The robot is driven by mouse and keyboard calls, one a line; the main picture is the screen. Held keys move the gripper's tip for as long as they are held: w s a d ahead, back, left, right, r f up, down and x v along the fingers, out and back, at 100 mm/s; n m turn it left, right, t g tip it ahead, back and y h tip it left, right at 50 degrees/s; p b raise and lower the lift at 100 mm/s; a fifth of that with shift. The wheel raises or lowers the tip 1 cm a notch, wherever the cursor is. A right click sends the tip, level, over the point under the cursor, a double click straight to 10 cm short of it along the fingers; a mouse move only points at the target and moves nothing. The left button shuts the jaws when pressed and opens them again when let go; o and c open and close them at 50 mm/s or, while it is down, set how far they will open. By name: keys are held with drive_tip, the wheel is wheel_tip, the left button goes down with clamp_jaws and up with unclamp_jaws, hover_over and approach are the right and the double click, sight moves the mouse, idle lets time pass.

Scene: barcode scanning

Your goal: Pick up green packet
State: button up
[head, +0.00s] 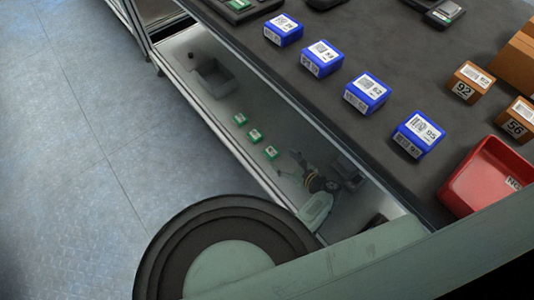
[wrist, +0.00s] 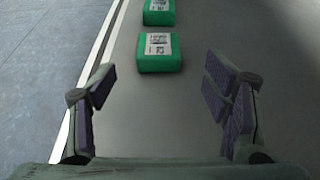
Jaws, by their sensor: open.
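Several green packets with white labels lie in a row on the lower shelf in the head view: a far one (head: 240,119), a middle one (head: 255,135) and a near one (head: 271,152). In the wrist view two green packets show, a nearer one (wrist: 160,52) and a farther one (wrist: 159,12) at the top edge. My gripper (wrist: 160,84) is open and empty, with its fingers spread wider than the nearer packet. That packet lies ahead of the fingertips, roughly centred between them. In the head view my gripper (head: 316,190) is small and low over the shelf, to the near side of the green packets.
The lower shelf (head: 190,50) holds a grey bin (head: 213,78) at its far end. Above it, the dark tabletop (head: 420,60) carries several blue boxes (head: 367,93), orange boxes (head: 471,82) and a red tray (head: 490,175). The shelf's pale front rail (wrist: 98,60) runs close on the left.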

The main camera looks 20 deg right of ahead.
sight(272, 152)
drive_tip(key=b+x, duration=0.1)
drive_tip(key=x, duration=0.3)
drive_tip(key=b+x, duration=0.1)
drive_tip(key=x, duration=0.2)
drive_tip(key=shift+w+a+r+b, duration=0.15)
drive_tip(key=shift+a+r+b, duration=0.1)
drive_tip(key=shift+b, duration=0.1)
drive_tip(key=shift+c, duration=0.4)
drive_tip(key=c, duration=1.2)
drive_tip(key=shift+c, duration=0.4)
drive_tip(key=shift+r, duration=0.2)
